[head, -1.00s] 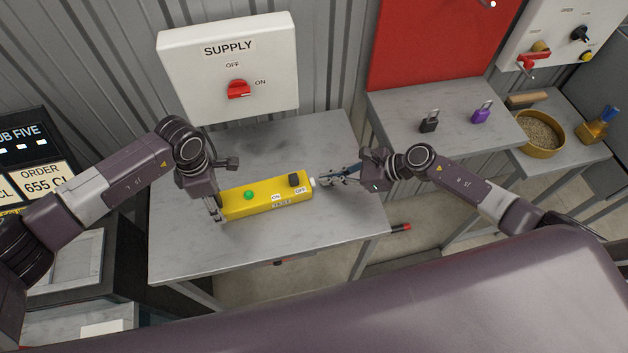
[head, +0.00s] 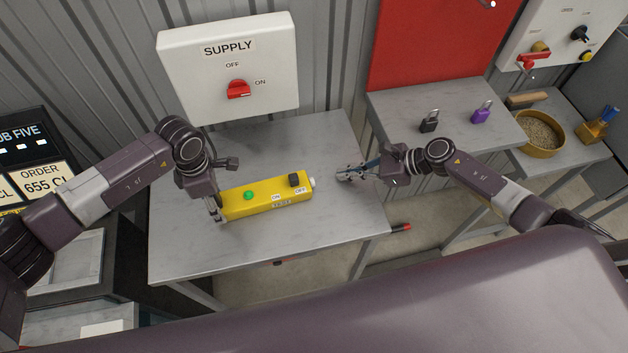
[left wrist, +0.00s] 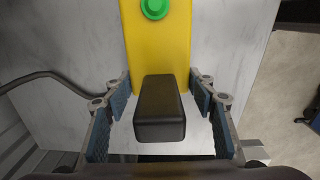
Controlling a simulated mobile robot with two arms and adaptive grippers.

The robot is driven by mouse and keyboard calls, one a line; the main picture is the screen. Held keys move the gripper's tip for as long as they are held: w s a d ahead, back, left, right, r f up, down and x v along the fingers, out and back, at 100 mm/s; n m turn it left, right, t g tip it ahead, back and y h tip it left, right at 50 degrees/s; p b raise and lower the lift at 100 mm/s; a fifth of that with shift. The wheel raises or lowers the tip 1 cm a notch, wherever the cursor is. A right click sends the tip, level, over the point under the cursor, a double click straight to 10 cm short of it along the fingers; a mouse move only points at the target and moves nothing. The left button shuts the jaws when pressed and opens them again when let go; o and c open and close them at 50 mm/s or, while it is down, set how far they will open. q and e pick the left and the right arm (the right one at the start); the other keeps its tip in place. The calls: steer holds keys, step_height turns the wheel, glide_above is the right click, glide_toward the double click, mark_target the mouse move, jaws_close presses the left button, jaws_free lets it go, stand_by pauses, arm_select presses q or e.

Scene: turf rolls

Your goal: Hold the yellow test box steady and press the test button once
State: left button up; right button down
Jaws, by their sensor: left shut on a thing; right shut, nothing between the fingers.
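The yellow test box (head: 262,199) lies on the grey table. It has a round green part (head: 249,195) on top, a black knob (head: 294,179) by the ON and OFF labels, and a white stub (head: 312,182) on its right end. My left gripper (head: 217,208) is shut on the box's left end, which it partly hides. In the left wrist view a dark block (left wrist: 160,108) shows between the fingers at the box's near end. My right gripper (head: 344,175) is shut and empty, to the right of the white stub and apart from it.
A white SUPPLY panel (head: 190,75) with a red switch (head: 238,89) at ON stands behind the table (head: 190,255). A black padlock (head: 429,122) and a purple padlock (head: 482,113) sit on the right-hand table. A red-tipped rod (head: 400,227) sticks out at the table's right edge.

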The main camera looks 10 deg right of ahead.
arm_select(q)
steer(key=o, duration=1.7)
steer(key=shift+r, duration=0.1)
